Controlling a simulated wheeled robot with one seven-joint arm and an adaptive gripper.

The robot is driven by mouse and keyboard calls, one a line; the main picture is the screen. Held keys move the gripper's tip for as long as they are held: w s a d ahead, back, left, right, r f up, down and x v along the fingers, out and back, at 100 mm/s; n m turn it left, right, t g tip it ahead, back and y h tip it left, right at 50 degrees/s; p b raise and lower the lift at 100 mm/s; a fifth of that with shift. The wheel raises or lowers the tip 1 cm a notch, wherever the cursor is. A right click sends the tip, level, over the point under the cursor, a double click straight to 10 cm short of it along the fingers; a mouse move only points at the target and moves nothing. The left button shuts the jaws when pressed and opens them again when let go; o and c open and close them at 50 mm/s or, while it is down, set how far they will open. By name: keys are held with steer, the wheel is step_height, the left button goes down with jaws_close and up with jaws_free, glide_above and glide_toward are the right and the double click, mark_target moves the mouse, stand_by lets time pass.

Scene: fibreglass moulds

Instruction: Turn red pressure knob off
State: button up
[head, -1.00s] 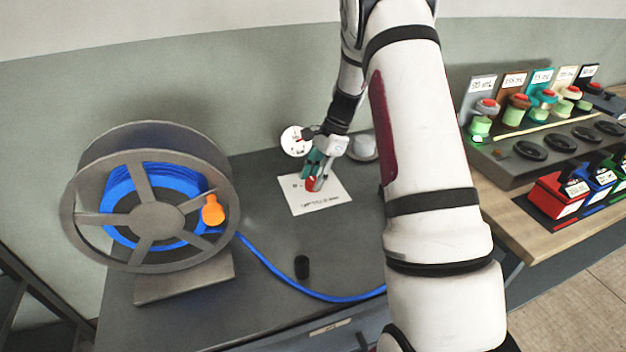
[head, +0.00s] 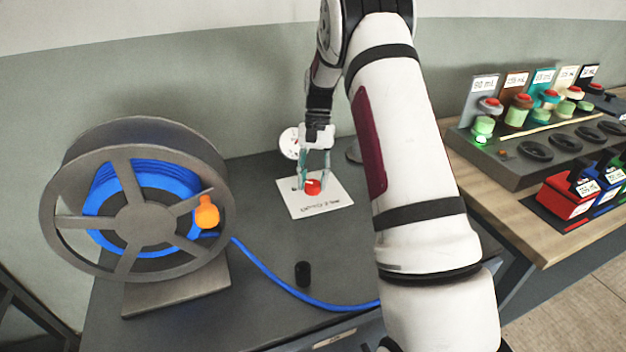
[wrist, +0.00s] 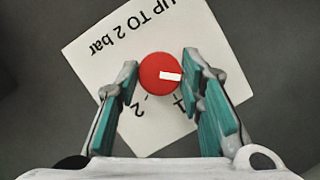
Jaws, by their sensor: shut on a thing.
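The red pressure knob (head: 313,188) sits on a white plate (head: 325,203) on the dark bench. In the wrist view the knob (wrist: 153,82) is round, and its white pointer mark lies toward the right finger. The plate (wrist: 95,45) carries the print "UP TO 2 bar" and scale numbers, partly covered by the knob and fingers. My gripper (head: 313,180) comes down from above with its green-padded fingers on both sides of the knob, shut on it. The right finger lies close against the knob in the wrist view.
A round white gauge (head: 289,143) stands behind the plate. A reel of blue hose (head: 140,210) with an orange handle stands to the left. The hose (head: 285,288) runs across the bench past a small black cylinder (head: 303,273). Colored containers stand on the wooden table (head: 490,205) at right.

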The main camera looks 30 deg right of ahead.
steer(key=shift+n+h, duration=0.3)
steer(key=shift+n, duration=0.6)
steer(key=o, duration=1.1)
steer(key=shift+o, duration=0.2)
steer(key=v, duration=1.2)
steer(key=shift+w, duration=0.2)
steer(key=shift+a+f, duration=0.1)
steer(key=shift+a, duration=0.05)
